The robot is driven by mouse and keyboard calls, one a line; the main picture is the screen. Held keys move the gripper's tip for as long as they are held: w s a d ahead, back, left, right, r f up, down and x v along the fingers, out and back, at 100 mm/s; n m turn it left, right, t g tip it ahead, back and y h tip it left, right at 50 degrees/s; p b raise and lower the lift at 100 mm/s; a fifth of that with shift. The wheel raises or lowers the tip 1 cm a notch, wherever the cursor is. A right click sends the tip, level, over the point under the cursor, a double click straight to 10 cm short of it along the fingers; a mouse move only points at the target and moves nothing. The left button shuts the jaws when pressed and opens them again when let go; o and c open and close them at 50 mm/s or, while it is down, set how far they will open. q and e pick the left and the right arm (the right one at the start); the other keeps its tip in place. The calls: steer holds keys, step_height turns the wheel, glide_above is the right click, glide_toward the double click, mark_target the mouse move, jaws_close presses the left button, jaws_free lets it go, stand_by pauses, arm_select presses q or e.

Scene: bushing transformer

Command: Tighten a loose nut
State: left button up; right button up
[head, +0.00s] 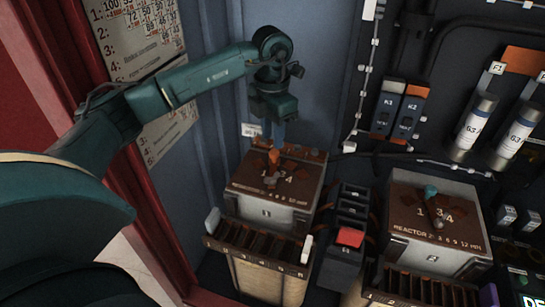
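My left gripper (272,133) points down over the left brown-topped box (300,193). Its fingertips are small and dark, close above or at an orange upright piece (272,158) on that box. I cannot tell whether they touch it, or whether they are open or shut. The right brown-topped box (400,188), marked "REACTOR", carries a lever-like piece with a teal end (431,191). No nut can be made out clearly at this size. My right gripper is not in view.
A slotted tray (222,246) sits in front of the left box, with a white piece (306,249) at its right end. A dark unit with a red block (350,237) stands between the boxes. Grey cylinders (476,122) and cables line the back right. A red frame is at left.

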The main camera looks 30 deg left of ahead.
mark_target(272, 175)
arm_select(q)
step_height(272, 175, down, 13)
steer(key=shift+w+a+f+p, duration=0.1)
steer(key=shift+p, duration=0.7)
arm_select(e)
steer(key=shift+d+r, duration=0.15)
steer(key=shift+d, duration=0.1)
arm_select(q)
jaws_close()
